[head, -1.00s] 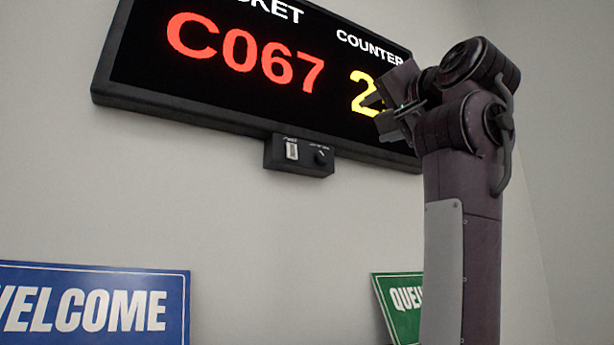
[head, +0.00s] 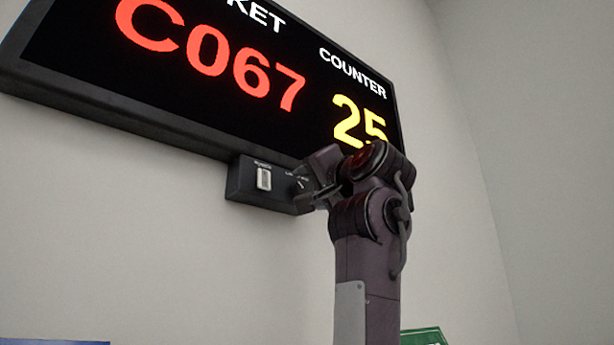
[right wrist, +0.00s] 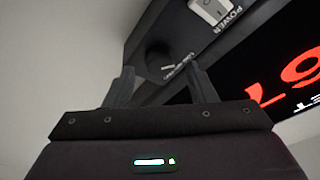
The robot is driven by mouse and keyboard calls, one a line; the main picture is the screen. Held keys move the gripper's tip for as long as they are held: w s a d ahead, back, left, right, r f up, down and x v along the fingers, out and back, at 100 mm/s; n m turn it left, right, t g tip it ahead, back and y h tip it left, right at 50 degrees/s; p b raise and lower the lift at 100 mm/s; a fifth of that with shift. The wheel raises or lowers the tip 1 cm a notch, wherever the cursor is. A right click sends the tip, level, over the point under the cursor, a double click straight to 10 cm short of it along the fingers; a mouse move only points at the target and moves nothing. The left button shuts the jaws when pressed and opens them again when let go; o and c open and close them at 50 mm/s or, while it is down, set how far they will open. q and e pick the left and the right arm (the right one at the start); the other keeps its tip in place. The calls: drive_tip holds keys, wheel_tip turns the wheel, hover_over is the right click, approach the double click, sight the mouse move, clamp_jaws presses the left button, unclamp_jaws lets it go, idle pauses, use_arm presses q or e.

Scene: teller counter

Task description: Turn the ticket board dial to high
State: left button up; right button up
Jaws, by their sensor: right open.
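The ticket board (head: 120,110) hangs on the wall and shows C067 in red and 25 in yellow. A small black control box (head: 245,181) sits under its lower edge, with a white power switch (head: 264,179) on the left and the dark round dial (head: 297,186) on the right. The dial also shows in the right wrist view (right wrist: 158,60), with a pale pointer line. My right gripper (head: 308,184) is beside the dial in the head view, partly covering it. In the right wrist view its fingers (right wrist: 158,82) are apart, with the dial just beyond them. My left gripper is out of view.
Bare wall lies below and left of the control box. The board's lower edge (head: 130,115) is just above the box. A green sign (head: 424,337) and a blue sign (head: 50,342) show at the bottom edge.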

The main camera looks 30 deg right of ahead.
drive_tip(key=shift+w+d, duration=0.1)
drive_tip(key=shift+w, duration=0.75)
drive_tip(key=shift+s+r, duration=0.1)
drive_tip(key=shift+s, duration=0.15)
drive_tip(key=c, duration=1)
